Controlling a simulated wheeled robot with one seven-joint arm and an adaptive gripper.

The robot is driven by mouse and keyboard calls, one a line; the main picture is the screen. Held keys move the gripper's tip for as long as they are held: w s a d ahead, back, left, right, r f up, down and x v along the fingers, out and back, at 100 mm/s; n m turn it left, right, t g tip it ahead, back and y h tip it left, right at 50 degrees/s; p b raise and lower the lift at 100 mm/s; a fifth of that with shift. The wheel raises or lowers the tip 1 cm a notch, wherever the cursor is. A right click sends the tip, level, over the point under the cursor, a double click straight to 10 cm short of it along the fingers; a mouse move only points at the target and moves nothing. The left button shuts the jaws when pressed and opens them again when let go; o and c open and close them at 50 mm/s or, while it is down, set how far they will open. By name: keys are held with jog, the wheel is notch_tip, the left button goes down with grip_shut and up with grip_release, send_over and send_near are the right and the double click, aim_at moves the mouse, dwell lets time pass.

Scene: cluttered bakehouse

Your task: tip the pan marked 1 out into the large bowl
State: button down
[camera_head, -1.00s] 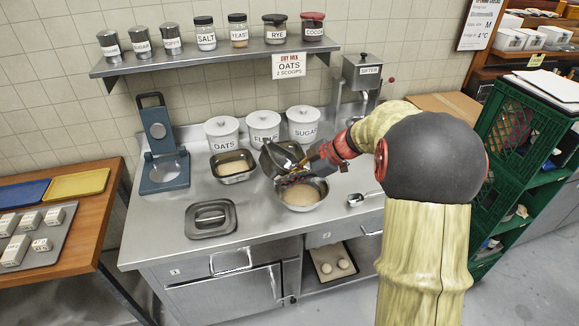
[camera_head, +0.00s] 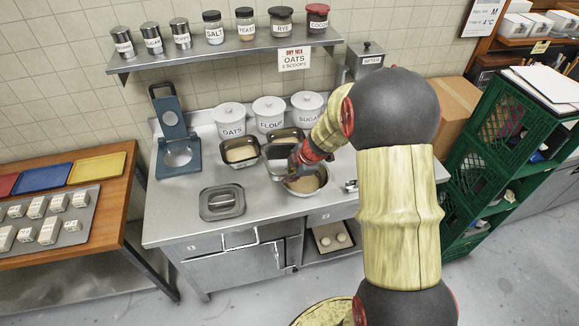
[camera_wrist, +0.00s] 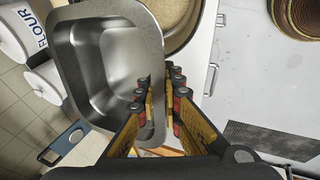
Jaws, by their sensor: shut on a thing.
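My gripper (camera_head: 297,163) is shut on the rim of a grey metal pan (camera_head: 277,165) beside and partly above the large bowl (camera_head: 319,190). In the wrist view the pan (camera_wrist: 105,62) is steeply tilted, its inside looks bare, and the fingers (camera_wrist: 160,105) pinch its near wall. The steel bowl holds a pale, grainy heap, also seen in the wrist view, where part of the bowl (camera_wrist: 209,22) shows behind the pan. I cannot read a number on the held pan. My gripper hides part of the bowl in the head view.
A filled pan (camera_head: 240,152) stands left of the held pan, and another pan (camera_head: 286,136) stands behind it. White canisters (camera_head: 269,113) line the back. A scoop (camera_head: 350,186) lies right of the bowl.

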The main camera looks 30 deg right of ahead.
jog(key=shift+r+h+p, duration=0.15)
jog(key=shift+h+p, duration=0.15)
jog(key=shift+p, duration=0.8)
jog(key=r+h+p, duration=0.1)
jog(key=p, duration=0.2)
jog(key=shift+r+g, duration=0.1)
jog(key=shift+g, duration=0.2)
jog(key=p, duration=0.2)
jog(key=shift+d+r+p, duration=0.15)
jog(key=shift+p, duration=0.25)
jog(key=shift+r+h+p, duration=0.2)
jog(key=shift+h+p, duration=0.2)
jog(key=shift+p, duration=0.75)
jog(key=shift+n, duration=0.3)
